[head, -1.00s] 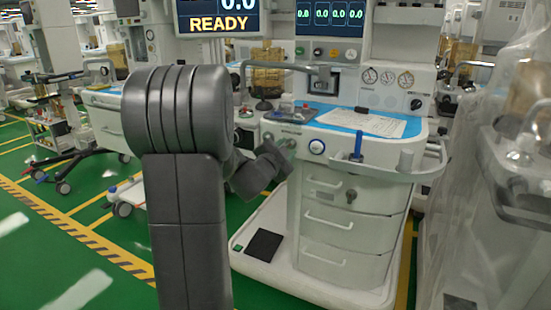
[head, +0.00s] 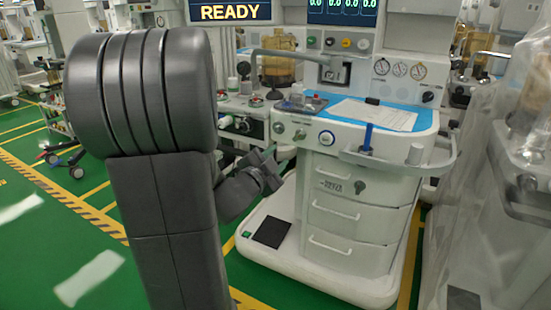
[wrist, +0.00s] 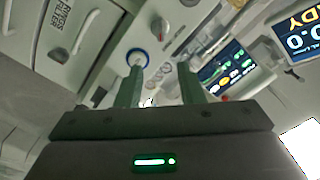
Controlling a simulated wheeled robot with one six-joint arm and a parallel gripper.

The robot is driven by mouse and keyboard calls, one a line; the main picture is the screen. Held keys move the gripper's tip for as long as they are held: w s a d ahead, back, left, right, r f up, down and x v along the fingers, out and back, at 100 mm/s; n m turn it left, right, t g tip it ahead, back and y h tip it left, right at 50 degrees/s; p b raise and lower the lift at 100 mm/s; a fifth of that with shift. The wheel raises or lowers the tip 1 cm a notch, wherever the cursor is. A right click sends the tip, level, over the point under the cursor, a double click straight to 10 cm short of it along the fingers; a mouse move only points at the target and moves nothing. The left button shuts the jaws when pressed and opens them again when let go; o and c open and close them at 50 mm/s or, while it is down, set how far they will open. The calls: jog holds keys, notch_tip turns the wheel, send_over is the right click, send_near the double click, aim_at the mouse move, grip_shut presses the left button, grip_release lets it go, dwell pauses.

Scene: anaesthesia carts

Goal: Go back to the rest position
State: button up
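My arm rises in the left half of the head view, and my gripper (head: 276,163) shows past it, in front of the anaesthesia cart (head: 335,255). In the wrist view my gripper (wrist: 161,78) has its two greenish fingers apart, with nothing held between them. The wrist picture is tilted; it shows the cart's drawer fronts (wrist: 75,35), a blue-ringed round knob (wrist: 137,58) beyond the left finger, and a lit monitor (wrist: 232,72). Whether the fingers touch the cart front cannot be told.
The cart has a blue worktop with a paper sheet (head: 375,114) and a side rail (head: 400,165). A plastic-draped machine (head: 505,200) stands close on the right. Green floor (head: 60,225) with yellow lines is open at the left.

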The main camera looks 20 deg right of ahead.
aim_at(299, 136)
jog(key=shift+w, duration=0.1)
jog(key=b+x, duration=0.2)
jog(key=x, duration=1.1)
jog(key=shift+w+d, duration=0.25)
jog(key=shift+d, duration=0.05)
jog(key=shift+s+a, duration=0.1)
jog(key=shift+a, duration=0.05)
